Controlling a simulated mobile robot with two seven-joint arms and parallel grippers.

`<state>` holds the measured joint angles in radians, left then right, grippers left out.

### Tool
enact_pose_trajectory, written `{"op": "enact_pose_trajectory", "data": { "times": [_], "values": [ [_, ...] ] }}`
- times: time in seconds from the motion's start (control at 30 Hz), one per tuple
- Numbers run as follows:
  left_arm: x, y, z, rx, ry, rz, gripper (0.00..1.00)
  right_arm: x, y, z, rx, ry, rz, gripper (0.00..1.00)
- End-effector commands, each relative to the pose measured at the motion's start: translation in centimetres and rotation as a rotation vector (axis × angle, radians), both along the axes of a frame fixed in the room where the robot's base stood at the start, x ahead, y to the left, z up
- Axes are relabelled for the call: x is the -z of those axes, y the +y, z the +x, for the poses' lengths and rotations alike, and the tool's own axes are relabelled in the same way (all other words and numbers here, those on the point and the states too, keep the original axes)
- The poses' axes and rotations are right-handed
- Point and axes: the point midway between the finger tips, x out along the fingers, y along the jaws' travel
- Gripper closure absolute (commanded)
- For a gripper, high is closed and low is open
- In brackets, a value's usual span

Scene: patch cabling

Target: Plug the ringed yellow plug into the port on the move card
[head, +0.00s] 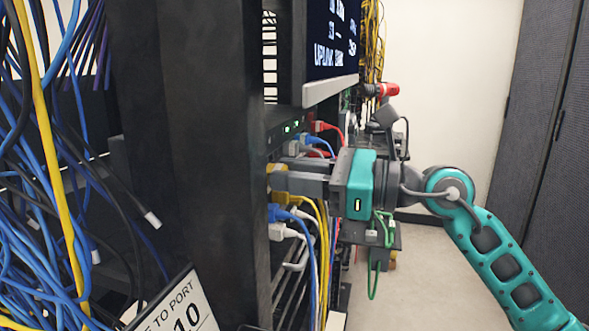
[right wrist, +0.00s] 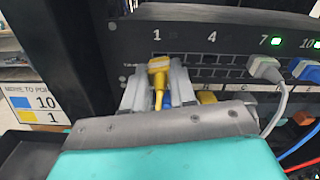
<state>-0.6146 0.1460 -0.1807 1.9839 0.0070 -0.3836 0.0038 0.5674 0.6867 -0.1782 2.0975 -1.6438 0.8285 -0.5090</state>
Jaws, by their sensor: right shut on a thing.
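My right gripper (head: 290,180) reaches in from the right to the rack front, with its jaws shut on a yellow plug (head: 275,182). In the right wrist view the yellow plug (right wrist: 158,68) sits between the two grey fingers (right wrist: 155,88), its cable running down toward me. Its tip is at the upper port row under the number 1 of the switch panel (right wrist: 205,42); I cannot tell how deep it sits. No ring shows clearly. The move card (right wrist: 35,103) pairs blue with 10 and yellow with 1; part of it also shows in the head view (head: 180,308). My left gripper is out of view.
A grey plug (right wrist: 265,68) and a blue plug (right wrist: 303,68) sit right of my gripper, near 7 and 10. Below my gripper hang blue, white and yellow cables (head: 318,235). A dark rack post (head: 215,150) stands left, and a screen (head: 330,40) overhangs above.

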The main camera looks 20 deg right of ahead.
Motion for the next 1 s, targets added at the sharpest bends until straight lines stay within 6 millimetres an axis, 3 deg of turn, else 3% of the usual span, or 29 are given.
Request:
{"op": "enact_pose_trajectory", "data": {
  "times": [1.0],
  "values": [
    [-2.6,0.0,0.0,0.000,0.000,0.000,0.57,-0.1,0.0,0.0,-0.002,0.198,0.133,1.00]
  ]
}}
